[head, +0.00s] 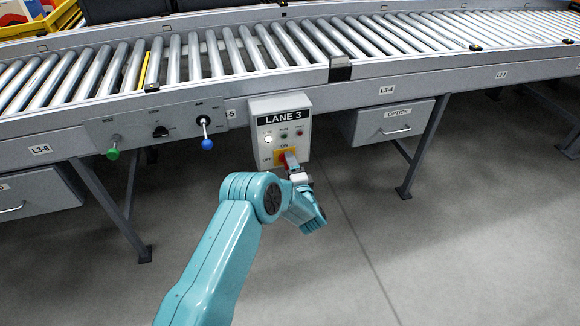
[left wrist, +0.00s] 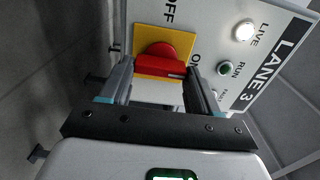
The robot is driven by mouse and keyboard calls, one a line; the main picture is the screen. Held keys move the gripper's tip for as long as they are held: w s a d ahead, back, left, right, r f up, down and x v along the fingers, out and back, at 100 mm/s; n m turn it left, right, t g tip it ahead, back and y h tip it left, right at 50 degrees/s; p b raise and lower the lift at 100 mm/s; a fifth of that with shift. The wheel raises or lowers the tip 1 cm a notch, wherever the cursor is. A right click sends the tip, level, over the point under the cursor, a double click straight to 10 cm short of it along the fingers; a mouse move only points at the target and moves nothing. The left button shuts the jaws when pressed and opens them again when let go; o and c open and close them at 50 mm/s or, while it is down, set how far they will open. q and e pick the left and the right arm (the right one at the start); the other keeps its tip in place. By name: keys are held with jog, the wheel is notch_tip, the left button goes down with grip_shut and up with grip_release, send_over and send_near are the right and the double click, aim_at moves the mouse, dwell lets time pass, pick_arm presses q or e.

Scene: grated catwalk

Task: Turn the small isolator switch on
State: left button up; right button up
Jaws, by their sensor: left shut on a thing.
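The small isolator switch is a red knob (left wrist: 165,57) on a yellow plate (left wrist: 145,37), low on the grey LANE 3 box (head: 256,134). OFF is marked left of the plate and ON above it in the head view. My left gripper (head: 291,166) is at the knob from the front right, shut on it. In the left wrist view its two fingers (left wrist: 160,80) stand on either side of the red handle. The fingers hide part of the knob, so I cannot tell its exact angle. My right gripper is not in view.
The LIVE lamp (left wrist: 243,31) glows white; the RUN lamp (left wrist: 225,69) looks dark green. A roller conveyor (head: 230,51) runs behind. A control panel with a green knob (head: 113,153) and a blue knob (head: 207,144) is left. An OPTICS drawer (head: 397,123) is right. The floor in front is clear.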

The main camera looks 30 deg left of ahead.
pick_arm(q)
jog(key=shift+f, duration=0.15)
jog(key=o, duration=1.1)
jog(key=shift+c, duration=0.2)
jog(key=p+v, duration=0.3)
jog(key=v, duration=1.3)
jog(key=shift+s, duration=0.2)
jog(key=shift+d, duration=0.15)
